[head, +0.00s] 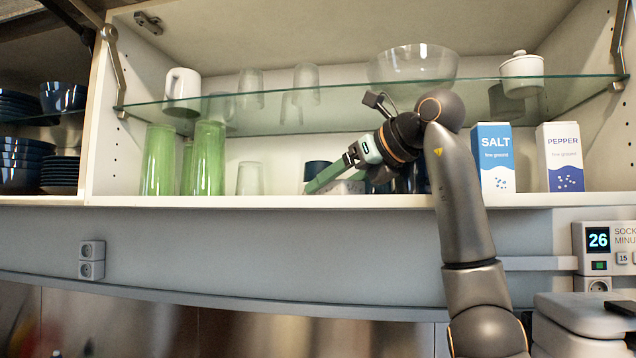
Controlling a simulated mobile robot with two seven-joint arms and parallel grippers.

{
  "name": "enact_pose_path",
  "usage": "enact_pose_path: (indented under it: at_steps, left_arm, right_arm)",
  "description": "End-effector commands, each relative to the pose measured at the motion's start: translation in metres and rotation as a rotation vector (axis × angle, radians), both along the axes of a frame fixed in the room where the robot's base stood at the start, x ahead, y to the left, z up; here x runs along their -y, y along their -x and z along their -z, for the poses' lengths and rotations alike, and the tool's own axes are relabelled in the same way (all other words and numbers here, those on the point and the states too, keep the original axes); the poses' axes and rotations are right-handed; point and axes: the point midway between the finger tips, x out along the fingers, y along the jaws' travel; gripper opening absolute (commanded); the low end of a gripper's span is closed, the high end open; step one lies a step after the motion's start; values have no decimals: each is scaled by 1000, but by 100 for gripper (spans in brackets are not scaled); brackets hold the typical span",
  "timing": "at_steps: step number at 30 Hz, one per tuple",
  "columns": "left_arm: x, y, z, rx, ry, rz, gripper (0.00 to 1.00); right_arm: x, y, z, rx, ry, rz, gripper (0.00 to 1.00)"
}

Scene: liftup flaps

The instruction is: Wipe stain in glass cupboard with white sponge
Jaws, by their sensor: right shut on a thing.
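My right gripper (335,177) reaches into the open cupboard, low over its bottom shelf (280,201). It is shut on a pale block that looks like the white sponge (346,187), at or just above the shelf board near the front edge. The gripper and a green strip beside it cover part of the sponge, so contact with the shelf cannot be told. No stain can be made out; the gripper and arm hide part of the shelf. My left gripper is not in view.
Green glasses (208,158) and a clear glass (250,178) stand left of the gripper; dark cups (316,169) are behind it. Salt (493,158) and pepper (560,158) boxes stand right. A glass shelf (330,107) above carries a glass bowl (413,63), a white mug (182,84) and other glassware.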

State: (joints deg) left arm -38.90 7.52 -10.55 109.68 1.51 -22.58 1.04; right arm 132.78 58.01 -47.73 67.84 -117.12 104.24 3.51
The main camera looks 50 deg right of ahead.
Motion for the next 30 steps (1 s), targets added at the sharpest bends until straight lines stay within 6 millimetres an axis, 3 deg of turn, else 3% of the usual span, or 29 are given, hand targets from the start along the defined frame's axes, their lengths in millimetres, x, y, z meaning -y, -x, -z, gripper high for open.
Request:
enact_pose_path:
  at_steps: [1, 10, 30]
  left_arm:
    - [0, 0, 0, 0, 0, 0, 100]
    - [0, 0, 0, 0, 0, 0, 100]
    - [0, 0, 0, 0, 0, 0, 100]
  right_arm:
    - [7, 5, 3, -4, -10, 8, 29]
    - [7, 6, 1, -6, -11, 7, 29]
    - [-15, -34, 1, -12, -5, 3, 29]
